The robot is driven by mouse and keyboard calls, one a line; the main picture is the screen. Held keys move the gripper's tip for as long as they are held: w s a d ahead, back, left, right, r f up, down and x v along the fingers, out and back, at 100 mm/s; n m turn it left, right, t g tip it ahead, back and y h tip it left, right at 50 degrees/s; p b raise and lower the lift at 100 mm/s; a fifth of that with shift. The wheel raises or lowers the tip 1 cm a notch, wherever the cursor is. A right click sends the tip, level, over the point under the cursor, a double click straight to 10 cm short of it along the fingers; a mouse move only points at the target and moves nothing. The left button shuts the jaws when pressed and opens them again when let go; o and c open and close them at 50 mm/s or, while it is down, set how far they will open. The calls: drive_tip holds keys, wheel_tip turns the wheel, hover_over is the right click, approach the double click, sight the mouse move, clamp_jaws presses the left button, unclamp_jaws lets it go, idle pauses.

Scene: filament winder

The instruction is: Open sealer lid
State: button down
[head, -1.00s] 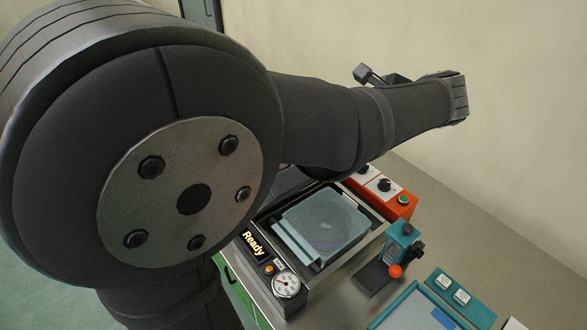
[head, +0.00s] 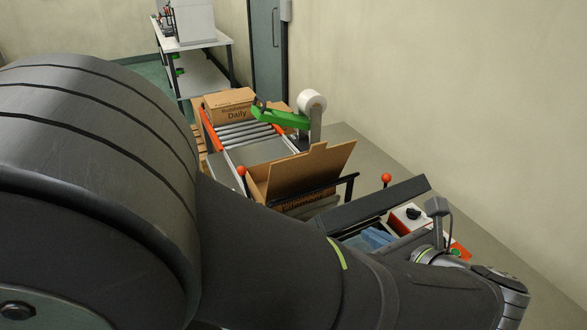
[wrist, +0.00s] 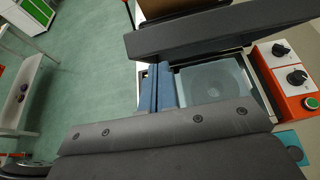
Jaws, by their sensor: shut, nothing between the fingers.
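The sealer's lid (head: 375,207) is a thick dark slab, raised and tilted above the chamber. In the wrist view the lid (wrist: 205,32) crosses the top of the picture. Below it lies the open chamber, with a translucent bluish pouch (wrist: 212,82) in it. My gripper (wrist: 159,72) shows as two blue fingers pressed together, shut and empty, over the left side of the chamber near the lid. In the head view the gripper (head: 373,237) is just below the lid, partly hidden by my arm. I cannot tell whether the fingers touch the lid.
The orange control box (wrist: 290,85) with black knobs and a green button stands to the right of the chamber. Behind the lid are an open carton (head: 300,175), orange-knobbed posts, a roller conveyor (head: 245,135) and a green tape arm (head: 280,118).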

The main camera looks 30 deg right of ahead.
sight(340, 207)
drive_tip(key=x, duration=0.5)
drive_tip(key=shift+w+f, duration=0.1)
drive_tip(key=shift+w, duration=0.1)
drive_tip(key=shift+w+a+r, duration=0.1)
drive_tip(key=shift+w+r, duration=0.05)
drive_tip(key=shift+w, duration=0.35)
drive_tip(key=shift+w+r, duration=0.15)
drive_tip(key=shift+w, duration=0.3)
drive_tip(key=shift+w+r, duration=0.15)
drive_tip(key=shift+w, duration=0.85)
drive_tip(key=shift+w+r, duration=0.1)
drive_tip(key=shift+r, duration=0.1)
drive_tip(key=w+r+g, duration=0.1)
drive_tip(key=w+r, duration=0.1)
drive_tip(key=w, duration=0.5)
drive_tip(key=shift+r, duration=0.4)
